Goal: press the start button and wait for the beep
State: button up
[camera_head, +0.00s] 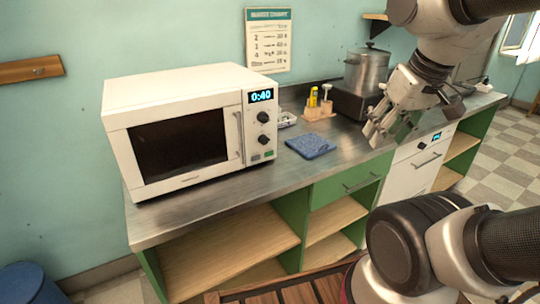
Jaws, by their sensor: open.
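A white microwave (190,125) stands on the left part of the steel counter, its door shut and the inside dark. Its display (261,96) reads 0:40 in blue. Two black knobs (263,130) sit below the display. Under them are two small buttons, a grey one (255,157) at left and a green one (269,154) at right. My gripper (378,137) is open and empty above the counter, right of the microwave and apart from it, pointing down. No label on the buttons can be read.
A steel pot (368,70) stands at the back. The steel counter (240,194) is bare along its front edge.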

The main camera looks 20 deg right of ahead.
grip_shut()
dwell(1.1)
